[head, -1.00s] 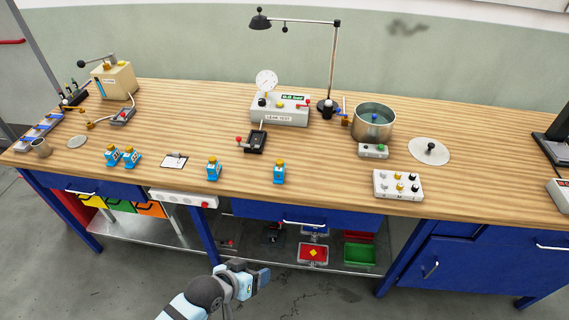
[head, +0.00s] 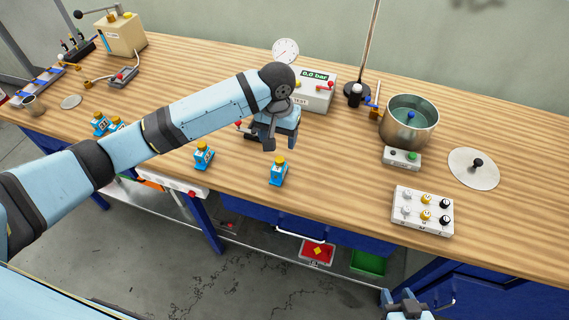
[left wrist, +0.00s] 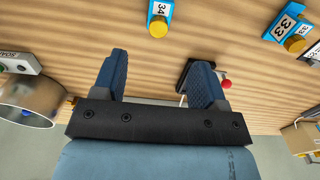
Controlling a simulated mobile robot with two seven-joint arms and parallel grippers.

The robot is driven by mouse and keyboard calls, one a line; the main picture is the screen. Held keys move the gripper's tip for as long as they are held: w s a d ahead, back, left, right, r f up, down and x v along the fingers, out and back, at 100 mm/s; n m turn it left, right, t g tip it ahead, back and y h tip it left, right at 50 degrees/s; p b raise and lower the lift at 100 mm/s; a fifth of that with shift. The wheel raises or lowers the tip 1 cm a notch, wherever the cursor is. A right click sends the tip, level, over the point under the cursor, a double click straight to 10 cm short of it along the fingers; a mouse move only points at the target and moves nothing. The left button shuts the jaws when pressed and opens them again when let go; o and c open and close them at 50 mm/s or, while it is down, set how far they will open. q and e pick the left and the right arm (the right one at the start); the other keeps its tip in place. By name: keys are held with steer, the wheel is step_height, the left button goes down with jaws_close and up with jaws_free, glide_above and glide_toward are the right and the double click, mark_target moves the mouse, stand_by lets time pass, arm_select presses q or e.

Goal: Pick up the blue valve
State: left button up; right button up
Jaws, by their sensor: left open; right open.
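Several small blue blocks with yellow tops stand on the bench. One (head: 278,174) is near the front edge, another (head: 203,157) is left of it, and more (head: 100,124) stand further left, partly behind my left arm. In the left wrist view, a blue block marked 34 (left wrist: 159,18) lies beyond the fingertips and another marked 33 (left wrist: 286,27) is to the right. A blue-handled fitting (head: 372,104) is by the pot. I cannot tell which is the blue valve. My left gripper (head: 267,138) is open and empty above the bench. My right gripper (head: 404,300) is open at the bottom edge.
A metal pot (head: 425,130) with a blue knob inside, a lamp stand (head: 356,95), a white disc (head: 465,172) and a switch box (head: 422,212) stand right. The bench front between the blocks and switch box is clear.

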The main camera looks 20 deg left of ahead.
mark_target(279, 165)
arm_select(q)
steer(key=f, duration=0.7)
steer(key=shift+s+f, duration=0.15)
steer(key=shift+s, duration=0.1)
steer(key=shift+f+p, duration=0.35)
steer(key=shift+f, duration=2.6)
steer(key=c, duration=1.1)
arm_select(e)
steer(key=shift+s+r, duration=0.2)
steer(key=shift+r, duration=0.1)
arm_select(q)
steer(key=shift+r, duration=0.1)
